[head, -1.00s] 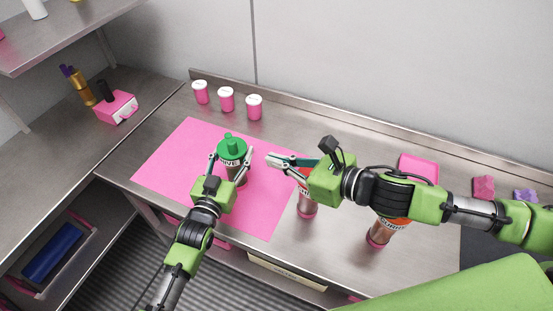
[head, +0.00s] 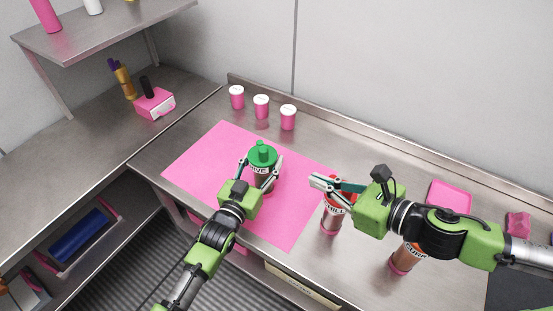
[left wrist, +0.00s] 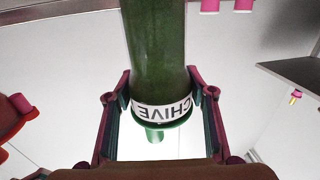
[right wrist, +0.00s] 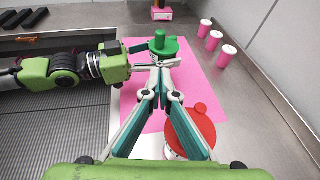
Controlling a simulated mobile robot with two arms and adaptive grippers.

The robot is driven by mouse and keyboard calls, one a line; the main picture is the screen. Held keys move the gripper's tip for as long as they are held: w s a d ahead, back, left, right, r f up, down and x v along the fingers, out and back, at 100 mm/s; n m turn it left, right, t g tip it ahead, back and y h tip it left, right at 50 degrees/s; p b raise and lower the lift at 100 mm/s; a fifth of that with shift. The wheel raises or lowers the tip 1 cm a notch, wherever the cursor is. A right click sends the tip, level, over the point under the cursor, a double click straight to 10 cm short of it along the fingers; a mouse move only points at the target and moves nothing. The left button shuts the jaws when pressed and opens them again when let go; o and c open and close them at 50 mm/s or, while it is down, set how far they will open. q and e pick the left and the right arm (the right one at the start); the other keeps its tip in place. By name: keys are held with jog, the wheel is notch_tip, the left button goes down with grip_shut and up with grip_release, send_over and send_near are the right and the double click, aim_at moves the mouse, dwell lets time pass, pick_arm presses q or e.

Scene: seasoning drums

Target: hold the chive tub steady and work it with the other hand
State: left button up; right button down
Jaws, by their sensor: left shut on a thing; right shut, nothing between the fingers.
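The chive tub (head: 262,169), with a green knobbed lid and white label, stands upright over the pink mat (head: 208,160). My left gripper (head: 262,164) is shut around its upper part, a finger on each side. In the left wrist view the tub's green body (left wrist: 157,55) shows between the fingers, inverted in the picture, with its label readable. My right gripper (head: 316,181) is shut and empty, to the right of the tub and apart from it. In the right wrist view its closed fingertips (right wrist: 157,66) point toward the green lid (right wrist: 159,45), overlapping its near edge in the picture.
A red-lidded drum (head: 332,218) stands below my right gripper, and a cumin drum (head: 403,259) stands to its right. Several white-topped pink cups (head: 261,107) line the back. A pink tray (head: 450,196) lies at right.

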send_near(265, 158)
jog(key=x, duration=0.5)
jog(key=shift+w+d, duration=0.2)
jog(key=shift+w+a+f, duration=0.1)
jog(key=shift+w+a, duration=0.35)
jog(key=shift+w, duration=0.1)
jog(key=shift+s+a+f, duration=0.1)
jog(key=shift+s+a, duration=0.1)
jog(key=shift+a, duration=0.15)
jog(key=shift+m+h, duration=0.3)
